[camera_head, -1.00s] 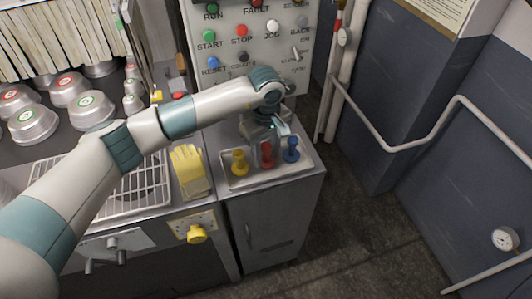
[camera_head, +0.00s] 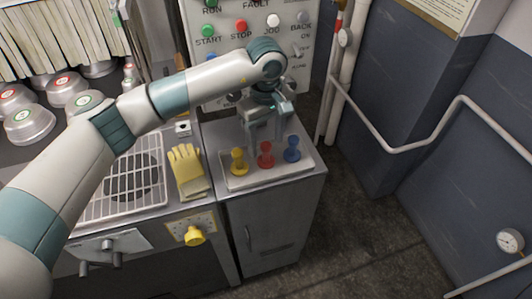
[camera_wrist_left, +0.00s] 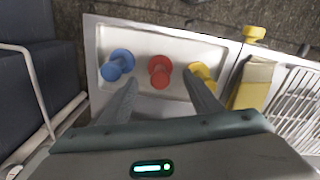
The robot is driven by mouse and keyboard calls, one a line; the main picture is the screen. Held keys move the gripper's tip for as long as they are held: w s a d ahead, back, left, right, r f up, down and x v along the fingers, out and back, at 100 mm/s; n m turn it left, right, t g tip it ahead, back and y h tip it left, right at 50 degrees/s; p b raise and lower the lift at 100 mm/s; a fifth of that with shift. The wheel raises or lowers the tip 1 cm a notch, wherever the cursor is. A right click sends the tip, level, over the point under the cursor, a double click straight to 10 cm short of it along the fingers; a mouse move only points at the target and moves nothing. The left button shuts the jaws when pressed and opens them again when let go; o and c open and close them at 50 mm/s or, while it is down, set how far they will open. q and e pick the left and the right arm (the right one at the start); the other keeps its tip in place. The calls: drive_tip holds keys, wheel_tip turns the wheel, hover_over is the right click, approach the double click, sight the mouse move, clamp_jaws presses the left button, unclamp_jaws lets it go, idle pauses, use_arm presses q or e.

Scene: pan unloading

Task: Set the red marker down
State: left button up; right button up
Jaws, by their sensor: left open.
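The red marker (camera_head: 265,155) stands upright on a pale tray (camera_head: 236,184) on top of the grey cabinet, between a yellow marker (camera_head: 239,162) on its left and a blue marker (camera_head: 292,149) on its right. My left gripper (camera_head: 267,136) is open above and just behind the red marker, apart from it. In the left wrist view the red marker (camera_wrist_left: 160,71) lies ahead of and between the two spread fingers (camera_wrist_left: 163,90), with the blue marker (camera_wrist_left: 117,64) and yellow marker (camera_wrist_left: 202,76) to its sides. My right gripper does not show.
A yellow glove (camera_head: 187,171) lies left of the tray, beside a wire rack (camera_head: 122,190). Several metal lidded pots (camera_head: 68,91) stand at the far left. A control panel (camera_head: 250,45) rises behind the cabinet. Open floor lies to the right.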

sight(266, 145)
use_arm(q)
wheel_tip(266, 145, up, 5)
drive_tip(key=shift+r+b, duration=0.1)
drive_tip(key=shift+b, duration=0.95)
drive_tip(key=shift+r, duration=0.75)
